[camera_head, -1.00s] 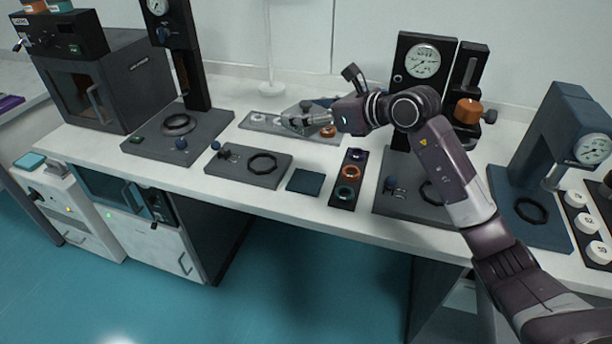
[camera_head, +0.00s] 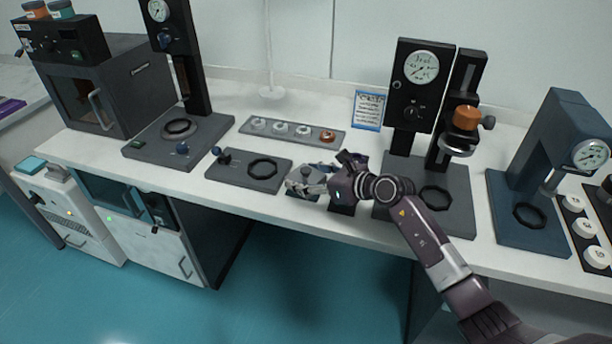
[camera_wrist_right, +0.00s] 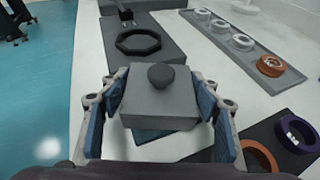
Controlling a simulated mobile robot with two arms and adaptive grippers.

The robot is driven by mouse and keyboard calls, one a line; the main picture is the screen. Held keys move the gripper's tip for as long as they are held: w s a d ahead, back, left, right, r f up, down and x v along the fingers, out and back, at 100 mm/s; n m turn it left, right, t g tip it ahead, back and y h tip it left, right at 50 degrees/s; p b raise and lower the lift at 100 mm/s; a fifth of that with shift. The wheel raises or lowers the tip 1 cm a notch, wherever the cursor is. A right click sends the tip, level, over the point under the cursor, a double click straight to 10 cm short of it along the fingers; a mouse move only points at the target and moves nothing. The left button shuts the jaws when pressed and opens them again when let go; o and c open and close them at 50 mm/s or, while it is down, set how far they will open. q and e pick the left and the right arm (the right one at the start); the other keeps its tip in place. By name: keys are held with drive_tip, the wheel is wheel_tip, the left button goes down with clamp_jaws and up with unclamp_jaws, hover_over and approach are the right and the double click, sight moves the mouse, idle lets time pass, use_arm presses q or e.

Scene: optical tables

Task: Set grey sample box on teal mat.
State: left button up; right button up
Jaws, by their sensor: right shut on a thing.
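The grey sample box (camera_wrist_right: 160,106), with a dark round knob on top, sits between the blue-padded fingers of my right gripper (camera_wrist_right: 163,108). The gripper is shut on it, and the box looks level. In the head view my right gripper (camera_head: 306,183) is over the spot of the teal mat and hides most of it. In the wrist view a strip of the teal mat (camera_wrist_right: 150,136) shows just below the box's near edge. I cannot tell whether the box touches the mat or hovers slightly above it. My left gripper is not in view.
A grey plate with a black ring (camera_head: 263,168) lies left of the gripper. A dark strip with coloured rings (camera_wrist_right: 265,155) is close on the other side. A grey rack (camera_head: 290,131) with several small pieces stands behind. A gauge stand (camera_head: 418,80) is to the right.

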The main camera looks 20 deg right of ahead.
drive_tip(key=shift+r, duration=0.1)
drive_tip(key=o, duration=1.4)
drive_tip(key=shift+c, duration=0.2)
drive_tip(key=shift+s+d, duration=0.2)
drive_tip(key=shift+s, duration=0.05)
drive_tip(key=b+v, duration=0.1)
drive_tip(key=v, duration=1)
drive_tip(key=shift+s+d+r, duration=0.1)
drive_tip(key=shift+s, duration=0.05)
